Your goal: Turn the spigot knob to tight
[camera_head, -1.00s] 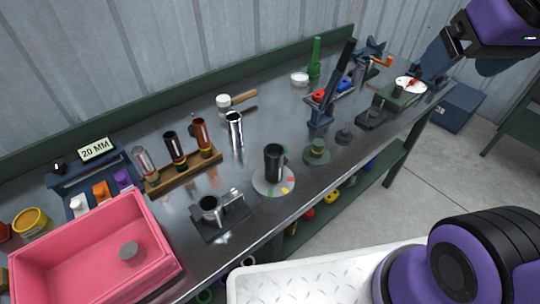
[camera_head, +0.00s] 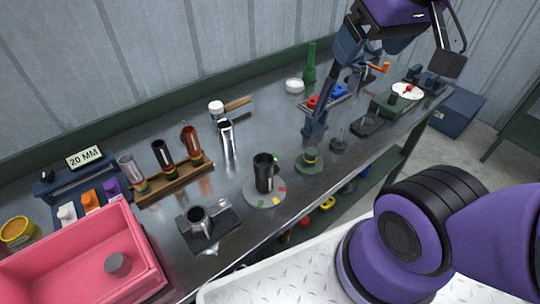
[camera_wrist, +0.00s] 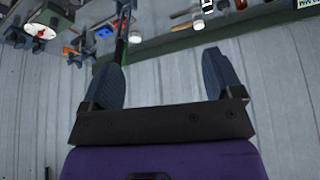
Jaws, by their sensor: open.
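A black upright cylinder (camera_head: 264,172) stands on a pale round disc (camera_head: 252,200) with green, yellow and red marks near the bench's front edge. It has a small green part at its side. This looks like the spigot knob, but I cannot be sure. A low green round base with a dark top (camera_head: 310,158) is to its right.
A blue lever press (camera_head: 318,118) rises near my gripper. A dial gauge (camera_head: 408,91) with a red pointer stands at the right; it also shows in the wrist view (camera_wrist: 40,31). A tube rack (camera_head: 175,182) and pink bin (camera_head: 45,250) are left. Bench between is partly clear.

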